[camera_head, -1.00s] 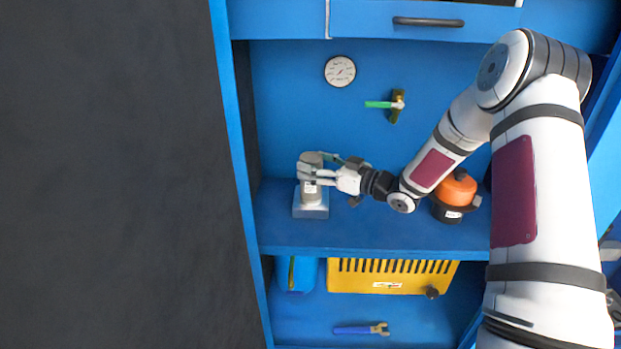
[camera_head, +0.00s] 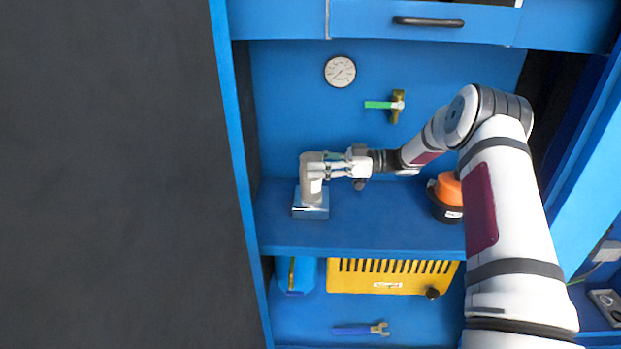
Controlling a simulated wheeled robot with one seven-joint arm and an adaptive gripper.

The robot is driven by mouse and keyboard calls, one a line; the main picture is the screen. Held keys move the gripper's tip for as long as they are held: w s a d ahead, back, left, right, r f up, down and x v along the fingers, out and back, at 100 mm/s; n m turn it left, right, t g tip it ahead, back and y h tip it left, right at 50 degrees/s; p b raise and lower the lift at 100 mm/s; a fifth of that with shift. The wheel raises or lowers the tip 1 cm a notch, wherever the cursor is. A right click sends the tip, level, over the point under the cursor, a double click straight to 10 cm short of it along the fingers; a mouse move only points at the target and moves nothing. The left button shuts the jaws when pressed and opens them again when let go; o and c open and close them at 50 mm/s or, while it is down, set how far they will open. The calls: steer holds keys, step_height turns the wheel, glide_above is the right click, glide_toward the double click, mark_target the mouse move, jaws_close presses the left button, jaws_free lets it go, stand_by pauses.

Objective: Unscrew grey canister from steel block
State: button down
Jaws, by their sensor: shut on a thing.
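The grey canister (camera_head: 311,184) stands upright on the steel block (camera_head: 310,209), at the left end of the blue shelf. I cannot tell whether a gap lies between the canister's base and the block. My gripper (camera_head: 318,165) comes in from the right, level with the upper part of the canister, and is shut on it. The far finger is partly hidden by the canister and the near finger.
An orange and black container (camera_head: 447,195) stands at the shelf's right, partly behind my arm. A gauge (camera_head: 340,71) and a green-handled valve (camera_head: 395,105) are on the back wall. The shelf (camera_head: 385,225) is clear between block and container. A yellow box (camera_head: 392,276) sits below.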

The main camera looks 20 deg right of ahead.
steer(key=shift+w+n+g, duration=0.1)
steer(key=shift+n+g, duration=0.5)
steer(key=shift+g, duration=0.1)
steer(key=c, duration=0.6)
jaws_free()
steer(key=shift+c, duration=0.2)
